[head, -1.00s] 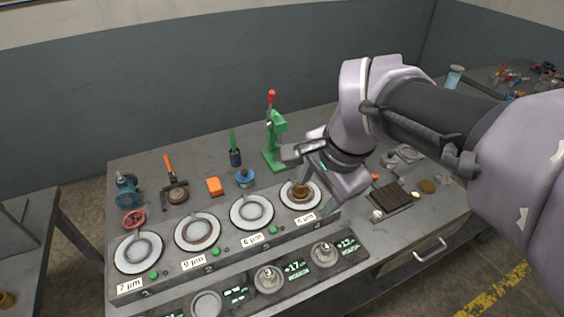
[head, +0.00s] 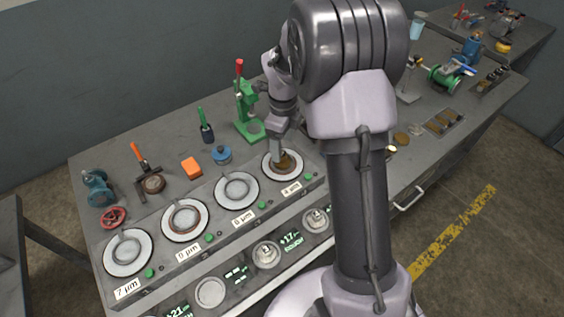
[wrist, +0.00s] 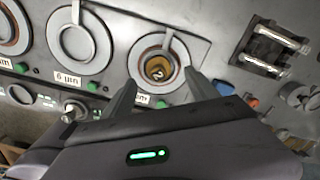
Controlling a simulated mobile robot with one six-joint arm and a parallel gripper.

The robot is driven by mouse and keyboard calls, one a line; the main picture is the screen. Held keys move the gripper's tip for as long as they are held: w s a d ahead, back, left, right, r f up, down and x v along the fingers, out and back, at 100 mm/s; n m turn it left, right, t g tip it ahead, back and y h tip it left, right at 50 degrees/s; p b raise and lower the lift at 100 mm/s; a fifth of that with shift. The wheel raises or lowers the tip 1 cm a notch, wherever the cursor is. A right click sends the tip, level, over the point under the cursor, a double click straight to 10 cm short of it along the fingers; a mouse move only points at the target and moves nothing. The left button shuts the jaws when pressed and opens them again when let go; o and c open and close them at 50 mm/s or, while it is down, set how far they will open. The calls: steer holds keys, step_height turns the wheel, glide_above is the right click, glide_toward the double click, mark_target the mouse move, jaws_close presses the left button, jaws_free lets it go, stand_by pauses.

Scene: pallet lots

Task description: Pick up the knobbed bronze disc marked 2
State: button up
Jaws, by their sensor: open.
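The knobbed bronze disc marked 2 (wrist: 158,68) sits inside the ring of the rightmost white round plate, the one by the 4 µm label. In the wrist view my gripper (wrist: 153,90) is open, with one finger on each side below the disc's near edge. The fingers look apart from the disc, and their exact height above it is hard to tell.
Several white plates with rings line the panel to the left, among them the 6 µm plate (head: 237,190) and 9 µm plate (head: 185,220). A green press (head: 247,112) stands close behind the disc. A blue knobbed piece (head: 221,155) and an orange block (head: 191,167) lie behind the plates.

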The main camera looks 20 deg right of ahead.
mark_target(282, 154)
step_height(282, 154, down, 5)
steer(key=shift+a+b, duration=0.1)
steer(key=shift+b, duration=0.85)
steer(key=shift+s+r, duration=0.1)
steer(key=shift+c, duration=1.1)
jaws_close()
